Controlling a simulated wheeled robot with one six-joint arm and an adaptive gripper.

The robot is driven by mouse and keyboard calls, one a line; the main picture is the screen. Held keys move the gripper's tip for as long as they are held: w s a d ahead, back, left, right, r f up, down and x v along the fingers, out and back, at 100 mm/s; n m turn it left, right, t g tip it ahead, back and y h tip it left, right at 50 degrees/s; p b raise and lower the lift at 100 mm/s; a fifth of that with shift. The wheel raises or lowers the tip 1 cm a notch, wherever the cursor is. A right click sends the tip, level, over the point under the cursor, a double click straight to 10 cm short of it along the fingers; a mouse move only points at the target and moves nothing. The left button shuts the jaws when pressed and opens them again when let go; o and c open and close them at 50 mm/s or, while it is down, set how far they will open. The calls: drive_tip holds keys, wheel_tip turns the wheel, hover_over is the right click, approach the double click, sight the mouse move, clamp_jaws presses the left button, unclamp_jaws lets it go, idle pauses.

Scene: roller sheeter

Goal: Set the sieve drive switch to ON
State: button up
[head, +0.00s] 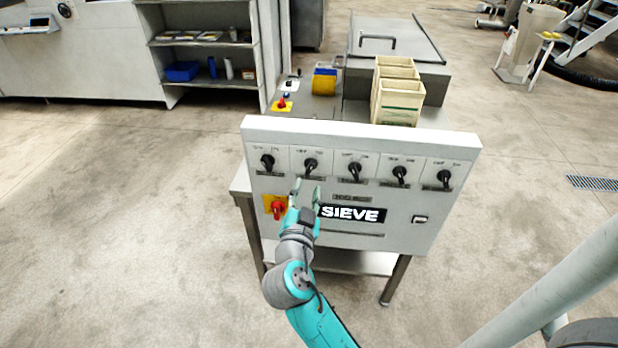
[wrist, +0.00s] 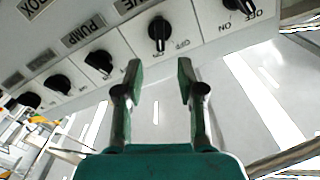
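The white control panel (head: 300,236) marked SIEVE has a row of black rotary switches. The second switch from the left (head: 311,164) also shows in the wrist view (wrist: 159,30), just beyond the gap between my fingers. The part of its label in view ends in "VE", and OFF is printed beside it. I cannot tell its setting for sure. My gripper (head: 306,190) is open and empty, its fingertips (wrist: 157,75) apart and close to the panel, below this switch in the head view. No contact shows.
A neighbouring switch (wrist: 226,6) is cut off by the top of the wrist view; another (wrist: 100,62), labelled PUMP, sits to the left. A red switch on a yellow plate (head: 277,208) is left of my gripper. Cream bins (head: 400,95) stand behind the panel.

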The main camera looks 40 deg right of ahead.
drive_tip(key=shift+v, duration=2.2)
drive_tip(key=s+a+f+n+t+y, duration=0.2)
drive_tip(key=s+a+f+n+y, duration=0.35)
drive_tip(key=s+f, duration=0.2)
drive_tip(key=s+a+f+n+t+y, duration=0.1)
drive_tip(key=s+a+f+n+y, duration=0.3)
drive_tip(key=s+f+n+y, duration=0.25)
drive_tip(key=s+a+r+n+y, duration=0.1)
drive_tip(key=s+a, duration=0.1)
drive_tip(key=s, duration=0.7)
drive_tip(key=s+a+r+n+y, duration=0.1)
drive_tip(key=s+a+r+n, duration=0.1)
drive_tip(key=s, duration=0.7)
drive_tip(key=shift+a+t, duration=0.4)
drive_tip(key=shift+a, duration=0.15)
drive_tip(key=shift+r, duration=0.15)
